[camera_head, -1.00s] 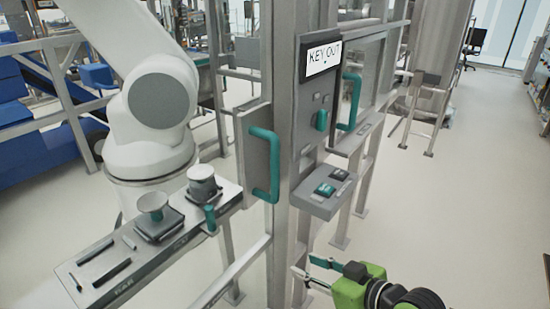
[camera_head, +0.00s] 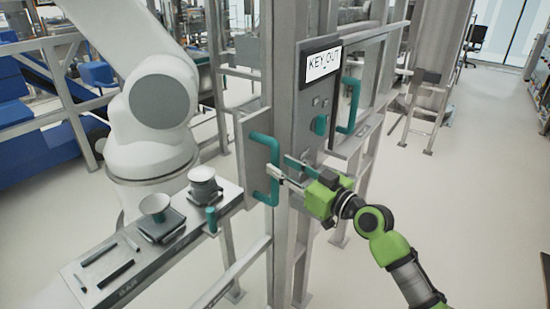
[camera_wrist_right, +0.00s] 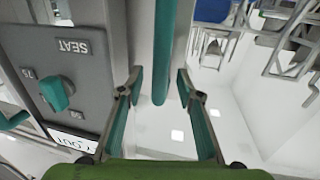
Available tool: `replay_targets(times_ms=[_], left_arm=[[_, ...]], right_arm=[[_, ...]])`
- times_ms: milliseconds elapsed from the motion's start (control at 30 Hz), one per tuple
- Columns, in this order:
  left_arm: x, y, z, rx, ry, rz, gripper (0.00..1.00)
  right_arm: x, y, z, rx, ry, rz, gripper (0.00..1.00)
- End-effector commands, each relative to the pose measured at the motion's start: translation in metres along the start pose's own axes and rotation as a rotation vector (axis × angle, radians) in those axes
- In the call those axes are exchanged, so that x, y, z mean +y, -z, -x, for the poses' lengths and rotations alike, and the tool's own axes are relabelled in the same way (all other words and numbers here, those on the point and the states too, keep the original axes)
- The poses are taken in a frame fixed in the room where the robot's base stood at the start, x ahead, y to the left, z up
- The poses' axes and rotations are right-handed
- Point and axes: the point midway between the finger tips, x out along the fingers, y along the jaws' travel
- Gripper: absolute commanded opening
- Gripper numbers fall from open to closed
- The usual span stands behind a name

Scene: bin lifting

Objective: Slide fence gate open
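The gate has a teal D-shaped handle (camera_head: 273,185) on a grey panel (camera_head: 252,155), left of the metal fence post (camera_head: 282,60). My right gripper (camera_head: 277,163) reaches in from the lower right, with its fingertips close to this handle. In the right wrist view my right gripper (camera_wrist_right: 159,75) is open, and the teal handle bar (camera_wrist_right: 165,40) runs between its spread fingers. Space shows on both sides of the bar, so no grip shows. My left gripper is not in view.
A grey control box (camera_head: 318,90) with a "KEY OUT" screen and teal knob is right of the post. A second teal handle (camera_head: 350,104) is behind it. A white robot arm (camera_head: 150,110) stands left, beside a bench (camera_head: 150,262).

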Motion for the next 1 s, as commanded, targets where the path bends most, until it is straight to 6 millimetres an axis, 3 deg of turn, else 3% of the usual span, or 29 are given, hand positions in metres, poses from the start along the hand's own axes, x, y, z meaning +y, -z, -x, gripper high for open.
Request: replay_targets(times_ms=[200,600,733,1000], left_arm=[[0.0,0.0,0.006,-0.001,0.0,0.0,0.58],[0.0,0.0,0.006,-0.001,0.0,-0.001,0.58],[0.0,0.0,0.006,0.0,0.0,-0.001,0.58],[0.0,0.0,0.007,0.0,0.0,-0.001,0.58]], right_arm=[[-0.001,0.001,-0.029,0.001,0.001,-0.001,0.33],[-0.001,-0.001,-0.035,0.0,0.001,0.0,0.33],[-0.001,-0.001,-0.035,-0.001,0.001,0.0,0.02],[-0.002,-0.001,-0.035,-0.001,0.001,0.0,0.0]])
